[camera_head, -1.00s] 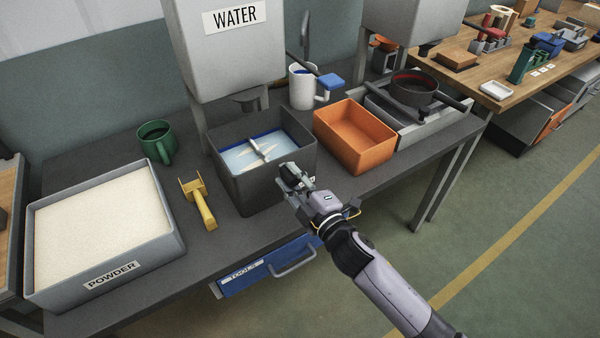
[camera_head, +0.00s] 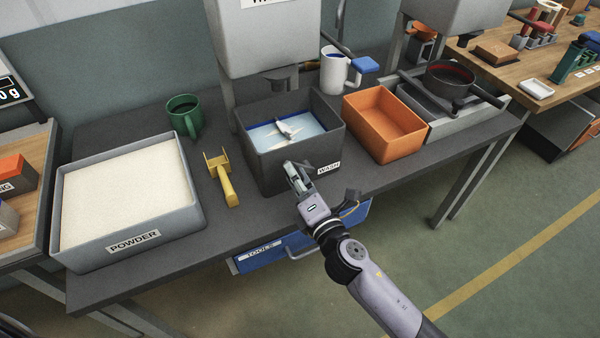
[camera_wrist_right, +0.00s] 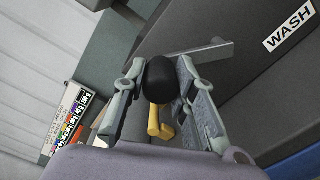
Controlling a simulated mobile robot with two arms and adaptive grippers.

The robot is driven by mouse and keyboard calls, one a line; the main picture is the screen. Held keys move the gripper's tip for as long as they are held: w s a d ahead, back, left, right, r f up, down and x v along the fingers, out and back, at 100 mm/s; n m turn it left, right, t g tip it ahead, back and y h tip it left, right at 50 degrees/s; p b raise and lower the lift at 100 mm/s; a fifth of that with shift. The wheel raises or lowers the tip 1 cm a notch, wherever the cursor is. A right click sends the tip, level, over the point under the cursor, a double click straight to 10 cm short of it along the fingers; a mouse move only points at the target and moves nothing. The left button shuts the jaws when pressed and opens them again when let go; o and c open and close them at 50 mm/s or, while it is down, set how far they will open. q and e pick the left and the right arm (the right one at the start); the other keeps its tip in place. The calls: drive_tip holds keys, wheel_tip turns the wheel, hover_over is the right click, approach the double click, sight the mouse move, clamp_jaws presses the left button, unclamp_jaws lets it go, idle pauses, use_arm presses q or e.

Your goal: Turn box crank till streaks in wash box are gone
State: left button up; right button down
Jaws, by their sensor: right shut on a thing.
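The dark grey wash box (camera_head: 262,170) stands on the bench with pale blue and white liquid (camera_head: 312,123) in it. A grey paddle (camera_head: 285,128) lies across the liquid, with whitish streaks beside it. The box's crank has a black knob (camera_wrist_right: 160,80) and a grey metal arm (camera_wrist_right: 207,52) at the front wall. My right gripper (camera_head: 293,172) is at the front of the box. In the right wrist view my right gripper (camera_wrist_right: 161,76) is shut on the black knob, one finger on each side. My left gripper is not in view.
An orange bin (camera_head: 393,147) stands right of the wash box. A white mug (camera_head: 334,75) stands behind. A blue drawer (camera_head: 285,255) is below.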

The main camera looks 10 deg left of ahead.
drive_tip(key=shift+s+a+f+n, duration=0.15)
drive_tip(key=shift+f+n, duration=0.15)
drive_tip(key=shift+n, duration=0.1)
drive_tip(key=c, duration=1.3)
unclamp_jaws()
drive_tip(key=v, duration=1.2)
